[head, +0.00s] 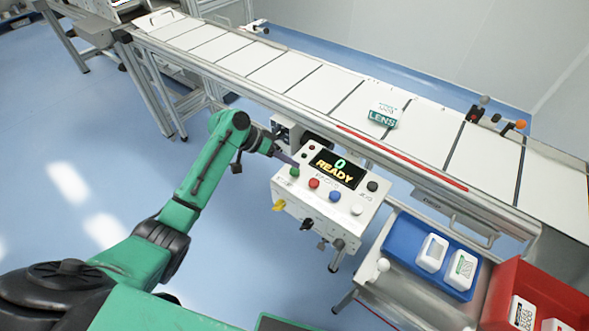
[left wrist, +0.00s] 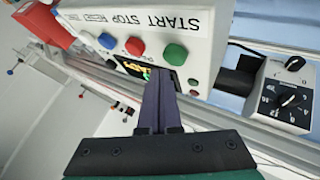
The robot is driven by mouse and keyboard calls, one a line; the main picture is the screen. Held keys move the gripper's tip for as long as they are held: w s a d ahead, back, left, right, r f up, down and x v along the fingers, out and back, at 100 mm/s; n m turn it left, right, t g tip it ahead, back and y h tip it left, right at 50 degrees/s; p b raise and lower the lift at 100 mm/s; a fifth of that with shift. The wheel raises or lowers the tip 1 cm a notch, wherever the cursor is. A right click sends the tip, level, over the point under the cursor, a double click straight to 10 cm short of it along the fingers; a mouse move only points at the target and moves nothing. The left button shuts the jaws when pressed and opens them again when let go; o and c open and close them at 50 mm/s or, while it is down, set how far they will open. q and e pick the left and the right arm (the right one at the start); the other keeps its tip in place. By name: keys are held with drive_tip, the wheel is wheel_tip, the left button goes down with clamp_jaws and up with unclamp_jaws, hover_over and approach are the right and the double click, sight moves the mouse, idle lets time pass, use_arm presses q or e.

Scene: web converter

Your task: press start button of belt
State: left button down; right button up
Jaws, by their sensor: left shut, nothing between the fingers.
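The control box (head: 300,197) stands in front of the belt (head: 310,85); its display (head: 337,170) reads "0 READY". A green button (head: 295,172) sits at the left of its button row; in the left wrist view it (left wrist: 175,54) is under the word START. A red button (head: 314,183), a blue button (head: 335,196) and a white button (head: 357,209) follow to the right. My left gripper (head: 296,163) is shut and empty, its dark fingertips close to the green button. In the left wrist view the tips (left wrist: 160,72) show just beside it; contact cannot be told. My right gripper is out of view.
A box marked LENS (head: 384,114) lies on the belt. A blue bin (head: 402,241) and a red bin (head: 508,274) with white packages stand at lower right. A small unit with black knobs (left wrist: 283,93) sits beside the control box. Floor at left is clear.

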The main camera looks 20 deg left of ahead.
use_arm(q)
drive_tip(key=shift+f, duration=0.45)
